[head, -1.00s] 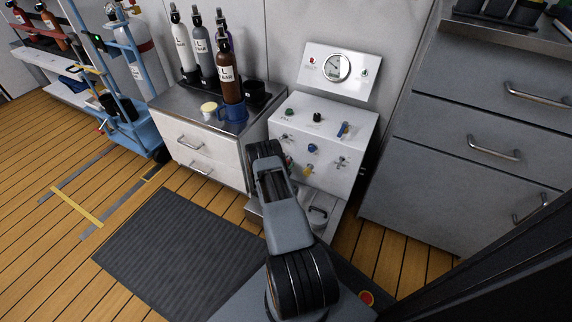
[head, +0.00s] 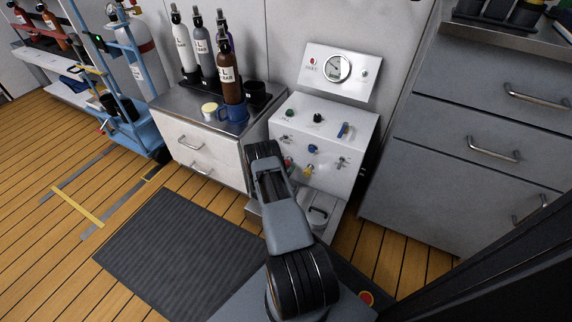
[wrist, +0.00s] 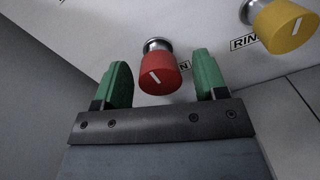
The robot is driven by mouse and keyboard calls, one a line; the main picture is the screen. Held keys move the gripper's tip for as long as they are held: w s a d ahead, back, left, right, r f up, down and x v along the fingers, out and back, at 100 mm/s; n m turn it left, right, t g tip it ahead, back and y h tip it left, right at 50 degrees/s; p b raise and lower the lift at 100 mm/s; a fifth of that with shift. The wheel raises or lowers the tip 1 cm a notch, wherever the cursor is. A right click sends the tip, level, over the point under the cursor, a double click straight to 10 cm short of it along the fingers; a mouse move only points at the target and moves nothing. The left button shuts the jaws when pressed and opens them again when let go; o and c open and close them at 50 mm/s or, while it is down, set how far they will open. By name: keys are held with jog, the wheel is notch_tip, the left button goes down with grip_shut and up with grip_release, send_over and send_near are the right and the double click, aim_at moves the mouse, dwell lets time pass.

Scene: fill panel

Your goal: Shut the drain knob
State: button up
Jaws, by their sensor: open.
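The red knob (wrist: 160,75) stands out from the white panel on a metal stem in the wrist view. A short white line on its face is tilted. The label behind it is mostly hidden; only an end letter "N" shows, so I cannot read it as the drain. My gripper (wrist: 162,64) is open, with one green finger on each side of the red knob and a gap on both sides. Whether the fingertips reach fully around it in depth is unclear. In the head view the red knob (head: 288,162) shows just beside my arm, which hides the gripper.
A yellow knob (wrist: 284,26), labelled "RIN…", is at upper right in the wrist view. The panel (head: 335,135) also carries blue and black knobs and metal taps. A gauge (head: 338,68) is above. Drawers stand on both sides; bottles and a mug (head: 233,113) top the left one.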

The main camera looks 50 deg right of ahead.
jog(key=p+v, duration=0.4)
jog(key=v, duration=0.8)
jog(key=shift+a, duration=0.4)
